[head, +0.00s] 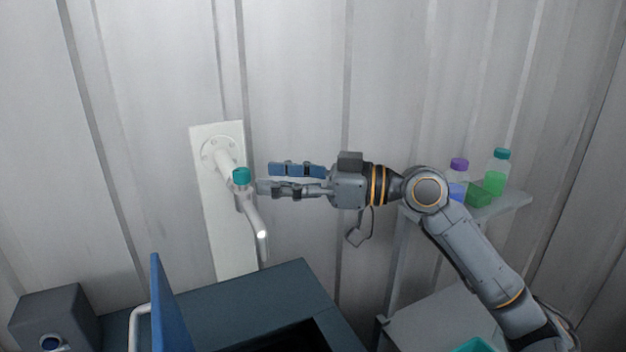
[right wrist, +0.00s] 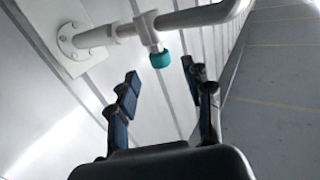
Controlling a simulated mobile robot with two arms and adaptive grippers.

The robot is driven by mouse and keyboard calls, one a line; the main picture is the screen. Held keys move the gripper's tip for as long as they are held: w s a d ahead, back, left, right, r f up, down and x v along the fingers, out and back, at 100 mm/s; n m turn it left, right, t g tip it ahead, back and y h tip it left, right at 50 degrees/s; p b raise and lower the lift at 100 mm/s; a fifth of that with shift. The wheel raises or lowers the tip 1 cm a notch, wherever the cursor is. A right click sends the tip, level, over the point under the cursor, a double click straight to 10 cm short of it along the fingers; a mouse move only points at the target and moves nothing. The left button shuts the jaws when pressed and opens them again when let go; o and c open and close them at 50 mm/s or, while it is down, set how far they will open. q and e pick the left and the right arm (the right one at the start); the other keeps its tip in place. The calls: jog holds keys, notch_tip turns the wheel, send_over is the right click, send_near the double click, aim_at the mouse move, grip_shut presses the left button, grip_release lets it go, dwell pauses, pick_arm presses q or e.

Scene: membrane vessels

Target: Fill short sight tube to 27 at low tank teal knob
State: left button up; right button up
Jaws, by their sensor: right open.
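The teal knob (head: 241,175) sits on a white tap whose pipe (head: 262,236) comes out of a white wall plate (head: 204,140) and bends down. My right gripper (head: 262,178) is open, just right of the knob, with its fingers pointing at it. In the right wrist view, the knob (right wrist: 160,59) lies beyond and between the spread fingertips of the right gripper (right wrist: 162,72), and a gap shows between them. My left gripper is not in view. No short sight tube or scale can be made out.
A dark blue-grey counter (head: 235,300) with a dark opening stands below the tap. An upright blue panel (head: 170,310) and a grey box (head: 55,315) are at lower left. Bottles with purple (head: 459,164) and green (head: 501,154) caps stand on a shelf (head: 510,203) at right.

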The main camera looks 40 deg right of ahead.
jog(key=v, duration=0.5)
jog(key=shift+s+d, duration=0.25)
dwell(0.4)
